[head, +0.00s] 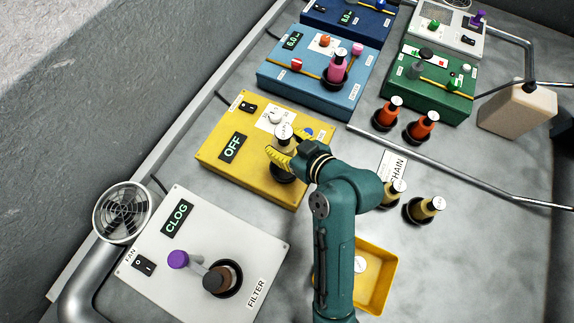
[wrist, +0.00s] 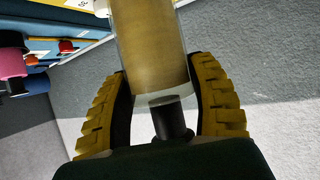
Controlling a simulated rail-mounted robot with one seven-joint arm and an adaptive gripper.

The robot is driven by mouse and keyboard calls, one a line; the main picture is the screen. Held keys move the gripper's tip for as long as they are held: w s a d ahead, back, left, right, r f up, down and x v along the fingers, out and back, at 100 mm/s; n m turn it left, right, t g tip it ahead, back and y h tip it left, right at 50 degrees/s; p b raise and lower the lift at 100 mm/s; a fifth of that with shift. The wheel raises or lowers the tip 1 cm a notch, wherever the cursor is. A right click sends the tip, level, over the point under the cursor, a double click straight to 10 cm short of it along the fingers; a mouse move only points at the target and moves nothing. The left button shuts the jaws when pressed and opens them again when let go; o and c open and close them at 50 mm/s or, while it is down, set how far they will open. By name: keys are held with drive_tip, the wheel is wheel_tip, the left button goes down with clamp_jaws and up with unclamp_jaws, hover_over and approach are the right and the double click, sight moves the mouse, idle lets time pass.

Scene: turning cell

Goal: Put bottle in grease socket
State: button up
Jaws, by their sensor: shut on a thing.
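My gripper (head: 279,153) is over the yellow box (head: 222,160), whose display reads OFF. Its yellow ribbed fingers are shut on a bottle (head: 284,133) with a white cap. In the wrist view the bottle (wrist: 150,45) has a clear wall and tan contents, and stands between both fingers (wrist: 162,85). The dark round socket (head: 284,174) in the yellow box shows just below the bottle. The bottle looks about upright over it. I cannot tell whether its base is inside the socket or just above. The label "grease" is not readable.
Two tan bottles (head: 424,209) and two orange-red bottles (head: 425,125) stand in dark holders to the right. A white filter box (head: 200,230) reading CLOG is at the front left. A yellow tray (head: 378,290) is at the front. A blue box (head: 300,72) is behind.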

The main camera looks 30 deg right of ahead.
wheel_tip(320, 180, down, 9)
drive_tip(key=shift+f+b, duration=0.1)
drive_tip(key=shift+b, duration=1)
drive_tip(key=shift+f, duration=0.2)
drive_tip(key=o, duration=1.2)
drive_tip(key=shift+o, duration=0.2)
